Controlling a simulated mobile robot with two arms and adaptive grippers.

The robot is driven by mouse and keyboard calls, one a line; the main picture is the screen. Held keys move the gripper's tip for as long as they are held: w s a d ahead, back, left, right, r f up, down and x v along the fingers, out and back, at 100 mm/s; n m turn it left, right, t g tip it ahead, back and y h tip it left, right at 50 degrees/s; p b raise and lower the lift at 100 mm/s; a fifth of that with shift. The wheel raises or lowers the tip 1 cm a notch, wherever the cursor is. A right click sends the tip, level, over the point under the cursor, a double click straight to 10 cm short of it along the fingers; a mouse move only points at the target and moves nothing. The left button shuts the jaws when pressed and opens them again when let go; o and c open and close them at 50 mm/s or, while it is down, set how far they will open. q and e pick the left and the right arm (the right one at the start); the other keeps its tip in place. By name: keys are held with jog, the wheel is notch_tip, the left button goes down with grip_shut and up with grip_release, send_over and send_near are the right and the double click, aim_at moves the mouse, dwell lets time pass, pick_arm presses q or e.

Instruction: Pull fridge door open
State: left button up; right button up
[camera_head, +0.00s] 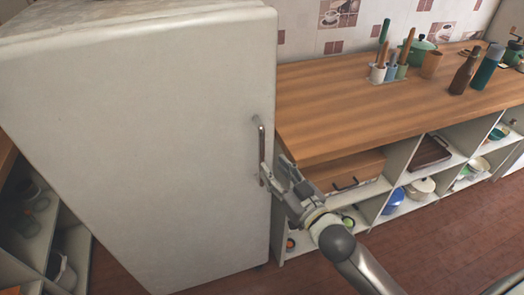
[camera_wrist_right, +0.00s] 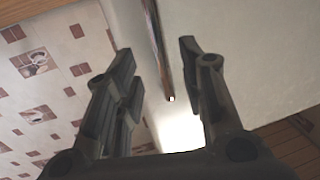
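The white fridge (camera_head: 140,140) stands at the left in the head view, and its door looks shut. Its upright metal handle (camera_head: 261,138) is near the door's right edge. My right gripper (camera_head: 275,172) is at the handle's lower end. In the right wrist view the gripper (camera_wrist_right: 157,62) is open, with a finger on each side of the handle (camera_wrist_right: 157,45). Gaps show between the handle and both fingers, and the handle's lower end lies between them in the picture. The fridge door (camera_wrist_right: 240,60) fills the right side there. My left gripper is not in view.
A wooden counter (camera_head: 350,100) adjoins the fridge's right side, with a utensil holder, bottles and a green pot on it. Open shelves below hold a wooden box (camera_head: 345,172), bowls and a tray. More shelves (camera_head: 70,250) stand left of the fridge. Brown floor (camera_head: 450,240) is clear at right.

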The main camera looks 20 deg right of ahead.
aim_at(263, 156)
jog(key=p+x, duration=0.1)
jog(key=x, duration=0.6)
jog(key=shift+w, duration=0.3)
grip_shut()
